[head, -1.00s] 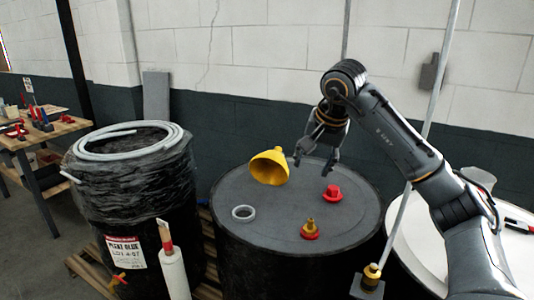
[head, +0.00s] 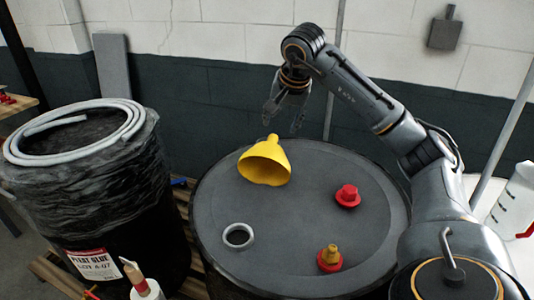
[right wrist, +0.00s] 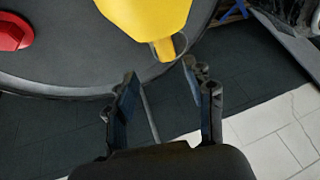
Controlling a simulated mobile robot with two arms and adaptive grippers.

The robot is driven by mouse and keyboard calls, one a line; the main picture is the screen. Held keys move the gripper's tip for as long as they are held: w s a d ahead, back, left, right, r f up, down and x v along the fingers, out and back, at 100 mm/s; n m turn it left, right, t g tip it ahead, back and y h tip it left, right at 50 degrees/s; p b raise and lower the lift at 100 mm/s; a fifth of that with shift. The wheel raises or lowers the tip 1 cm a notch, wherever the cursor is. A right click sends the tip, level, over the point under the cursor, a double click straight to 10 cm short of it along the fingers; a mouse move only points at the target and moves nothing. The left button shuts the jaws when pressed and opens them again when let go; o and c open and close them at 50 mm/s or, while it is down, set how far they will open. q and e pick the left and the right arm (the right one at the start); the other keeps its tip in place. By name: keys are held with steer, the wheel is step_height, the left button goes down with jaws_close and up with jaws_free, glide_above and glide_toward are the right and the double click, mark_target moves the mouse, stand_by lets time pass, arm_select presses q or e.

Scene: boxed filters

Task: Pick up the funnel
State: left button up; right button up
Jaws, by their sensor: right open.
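A yellow funnel (head: 264,163) lies on its side on top of the dark drum (head: 310,215) in the head view, its wide mouth toward the viewer and its spout pointing back. My right gripper (head: 284,122) is open and empty, just behind and above the spout. In the right wrist view the funnel (right wrist: 146,14) is at the top, with its spout pointing toward the gap between the open fingers (right wrist: 160,82). The fingers appear apart from the funnel. My left gripper is not in view.
The drum top also holds a red cap (head: 347,195), a red-and-brass fitting (head: 330,259) and a grey ring (head: 238,236). A wrapped drum with a coiled hose (head: 75,128) stands left. A wall (head: 230,95) is behind. A white jug (head: 515,200) is at right.

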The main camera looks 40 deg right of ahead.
mark_target(273, 139)
steer(key=x, duration=0.3)
steer(key=shift+w+d+f, duration=0.1)
steer(key=shift+w+d, duration=0.05)
steer(key=shift+w+f+p, duration=0.45)
steer(key=shift+w+f, duration=0.1)
steer(key=shift+f, duration=0.2)
steer(key=p+x, duration=0.1)
steer(key=x, duration=0.2)
steer(key=shift+w+f, duration=0.2)
steer(key=shift+f, duration=0.05)
steer(key=shift+w+f, duration=0.15)
steer(key=shift+f, duration=0.1)
steer(key=c, duration=0.8)
jaws_close()
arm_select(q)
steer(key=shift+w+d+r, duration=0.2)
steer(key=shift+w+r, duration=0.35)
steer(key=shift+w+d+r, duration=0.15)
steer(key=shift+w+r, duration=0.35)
